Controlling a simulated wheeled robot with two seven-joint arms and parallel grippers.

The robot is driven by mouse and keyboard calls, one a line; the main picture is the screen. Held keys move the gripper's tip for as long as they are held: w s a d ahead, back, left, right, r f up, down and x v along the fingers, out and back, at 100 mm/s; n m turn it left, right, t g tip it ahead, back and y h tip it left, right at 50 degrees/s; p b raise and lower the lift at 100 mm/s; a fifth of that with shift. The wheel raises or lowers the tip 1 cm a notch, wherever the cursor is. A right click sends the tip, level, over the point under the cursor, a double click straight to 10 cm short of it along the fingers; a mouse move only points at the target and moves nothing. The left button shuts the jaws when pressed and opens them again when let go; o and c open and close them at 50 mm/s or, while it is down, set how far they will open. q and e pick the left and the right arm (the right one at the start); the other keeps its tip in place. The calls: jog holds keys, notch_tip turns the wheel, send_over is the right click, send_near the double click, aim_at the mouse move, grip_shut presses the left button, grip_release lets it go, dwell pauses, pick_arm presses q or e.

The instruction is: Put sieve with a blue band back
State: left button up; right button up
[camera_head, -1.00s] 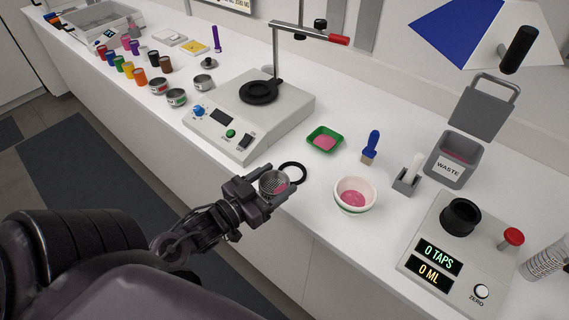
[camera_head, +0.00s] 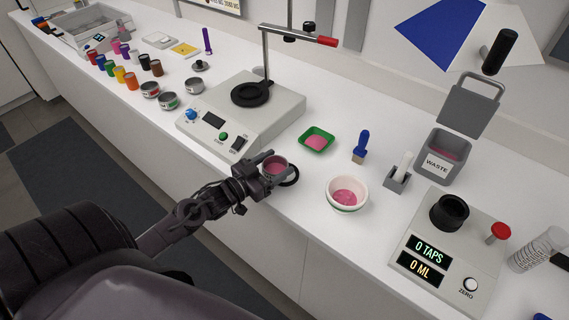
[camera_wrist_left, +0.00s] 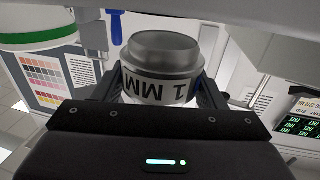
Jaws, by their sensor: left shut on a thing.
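My left gripper (camera_head: 272,170) is shut on a small round grey metal sieve (camera_head: 276,163), just above the counter's front edge. The left wrist view shows the sieve (camera_wrist_left: 165,55) between the fingers, with an upside-down "1 MM" label on its side. A black ring (camera_head: 291,176) lies beside and partly behind the sieve and gripper. Two sieve-like tins, one red-banded (camera_head: 150,90) and one green-banded (camera_head: 168,101), stand at the left with a plain grey one (camera_head: 194,86). My right gripper is not in view.
A white bowl (camera_head: 347,207) with pink powder stands right of the gripper. Behind are a green tray (camera_head: 317,140), a blue-handled brush (camera_head: 361,146) and a shaker machine (camera_head: 222,130). A waste bin (camera_head: 443,157) and a tap counter (camera_head: 445,245) stand at the right.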

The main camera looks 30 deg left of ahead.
aim_at(285, 165)
pick_arm(q)
jog(key=w+f, duration=0.1)
jog(key=w+d+f, duration=0.1)
jog(key=w, duration=0.1)
jog(key=shift+w+f, duration=0.2)
jog(key=shift+f, duration=0.05)
jog(key=shift+s, duration=0.1)
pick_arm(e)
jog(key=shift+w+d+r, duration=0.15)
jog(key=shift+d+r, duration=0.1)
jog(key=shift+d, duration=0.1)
pick_arm(q)
jog(key=shift+f, duration=0.15)
jog(key=o, duration=1)
